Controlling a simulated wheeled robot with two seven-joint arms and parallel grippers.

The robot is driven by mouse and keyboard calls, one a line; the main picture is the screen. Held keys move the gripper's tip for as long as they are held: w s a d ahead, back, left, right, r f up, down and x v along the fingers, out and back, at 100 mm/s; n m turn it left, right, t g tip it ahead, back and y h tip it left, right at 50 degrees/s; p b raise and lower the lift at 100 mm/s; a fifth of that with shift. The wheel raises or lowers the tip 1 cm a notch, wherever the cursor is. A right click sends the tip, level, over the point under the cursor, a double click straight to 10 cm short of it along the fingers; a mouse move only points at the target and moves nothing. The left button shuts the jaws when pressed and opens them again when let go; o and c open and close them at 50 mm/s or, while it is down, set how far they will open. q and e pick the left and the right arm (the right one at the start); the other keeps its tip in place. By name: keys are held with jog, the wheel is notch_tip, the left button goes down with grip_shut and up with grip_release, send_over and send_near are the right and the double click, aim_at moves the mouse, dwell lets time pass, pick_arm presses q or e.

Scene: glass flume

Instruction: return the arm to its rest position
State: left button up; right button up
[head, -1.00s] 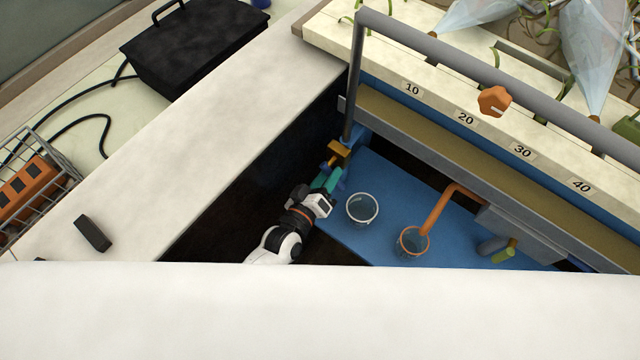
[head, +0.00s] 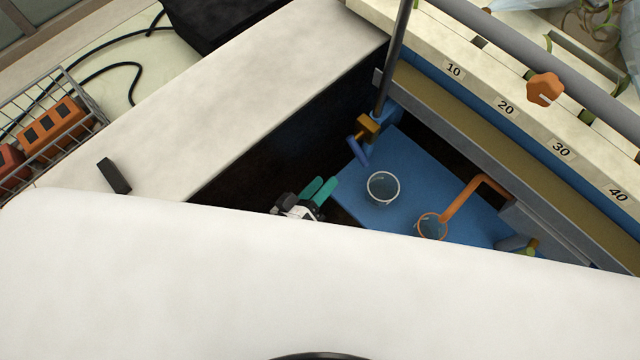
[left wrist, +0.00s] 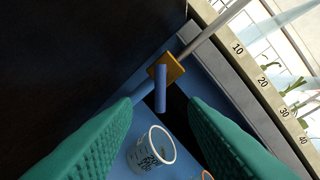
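My left gripper (head: 323,184) has teal fingers that stand apart with nothing between them. It is above the dark gap left of the blue bench, apart from the brass valve (head: 368,126). The valve's blue handle (head: 358,151) hangs free. In the left wrist view, the valve (left wrist: 172,68) and its handle (left wrist: 161,92) show beyond the open fingers. Much of my left arm is hidden behind the white surface in front. My right gripper is not in view.
A clear cup (head: 383,188) stands on the blue bench (head: 401,157). An orange-rimmed cup (head: 431,227) is under an orange spout (head: 466,194). A grey upright pipe (head: 395,60) rises at the valve. A pale wall top (head: 280,85) borders the gap at left.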

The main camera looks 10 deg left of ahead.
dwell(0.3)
pick_arm(q)
jog(key=s+a+f+m+g+y, duration=0.1)
jog(key=s+a+f+g, duration=0.15)
jog(key=f, duration=0.55)
jog(key=s+a+f+m+g+y, duration=0.15)
jog(key=a+f, duration=0.25)
jog(key=f, duration=0.4)
jog(key=s+a+f+m+g+y, duration=0.1)
jog(key=s+a+f+g+y, duration=0.15)
jog(key=f, duration=0.55)
jog(key=s+a+f+m+g+y, duration=0.1)
jog(key=s+a+f+g, duration=0.1)
jog(key=s, duration=0.4)
jog(key=s+a+f+g, duration=0.2)
jog(key=s+a+f, duration=0.2)
jog(key=s+f, duration=0.3)
jog(key=s+a+f+m+g+y, duration=0.1)
jog(key=s+a+f+g, duration=0.2)
jog(key=s+f, duration=0.2)
jog(key=shift+s+a+m+y, duration=0.25)
jog(key=shift+s+m+y, duration=0.1)
jog(key=shift+s, duration=0.7)
